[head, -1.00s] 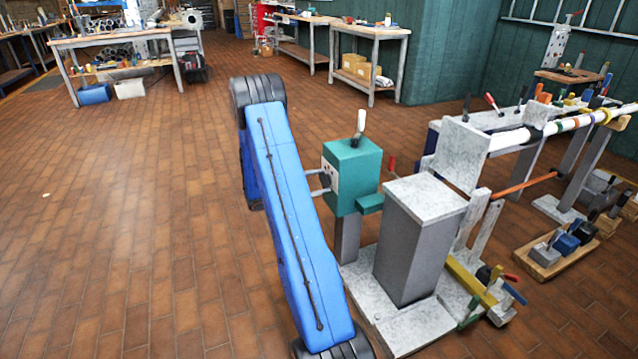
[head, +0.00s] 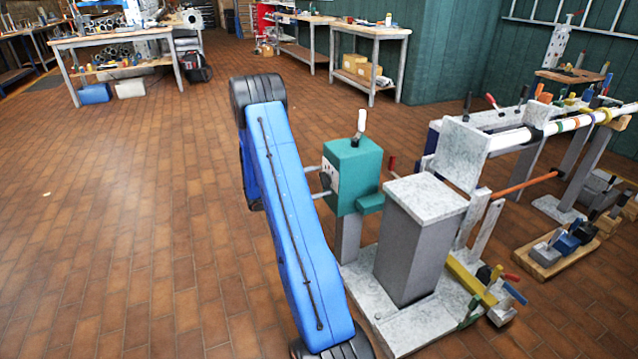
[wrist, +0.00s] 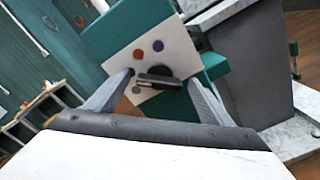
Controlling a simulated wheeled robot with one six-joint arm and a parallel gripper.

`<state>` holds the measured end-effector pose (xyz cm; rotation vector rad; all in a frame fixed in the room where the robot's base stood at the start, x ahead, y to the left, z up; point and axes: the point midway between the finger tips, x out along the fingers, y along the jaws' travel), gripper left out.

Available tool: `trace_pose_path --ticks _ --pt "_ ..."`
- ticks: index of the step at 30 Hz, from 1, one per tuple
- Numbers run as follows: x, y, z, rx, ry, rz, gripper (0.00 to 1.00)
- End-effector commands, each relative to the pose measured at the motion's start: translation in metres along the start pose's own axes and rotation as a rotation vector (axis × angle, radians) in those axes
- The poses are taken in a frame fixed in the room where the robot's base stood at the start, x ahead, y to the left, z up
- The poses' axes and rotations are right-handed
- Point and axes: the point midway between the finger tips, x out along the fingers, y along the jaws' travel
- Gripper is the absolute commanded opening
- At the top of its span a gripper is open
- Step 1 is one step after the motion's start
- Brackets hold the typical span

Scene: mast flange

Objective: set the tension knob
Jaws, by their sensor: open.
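The tension knob (wrist: 155,78) is a dark round knob with a black bar across it, on the white face plate (wrist: 182,52) of a teal box (wrist: 125,22). In the head view my gripper (head: 319,181) points at the plate; whether the fingertips touch the plate I cannot tell.
A white-handled lever (head: 361,121) stands on top of the teal box. A grey block with a marbled top (head: 425,198) stands close on its right. A pale pipe (head: 510,138) runs beyond. Open tiled floor (head: 130,230) lies to the left.

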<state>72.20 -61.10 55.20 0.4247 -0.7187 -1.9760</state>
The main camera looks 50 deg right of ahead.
Motion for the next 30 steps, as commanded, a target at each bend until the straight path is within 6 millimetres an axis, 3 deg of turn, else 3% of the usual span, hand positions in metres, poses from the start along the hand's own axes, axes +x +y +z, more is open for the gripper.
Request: trace_pose_path --ticks 8,24,30 --pt "-0.029 0.001 0.0 0.0 0.002 0.003 0.75" --pt "-0.136 0.0 -0.001 0.001 0.002 0.002 0.75" --pt "-0.163 0.0 -0.001 0.0 0.002 0.002 0.75"
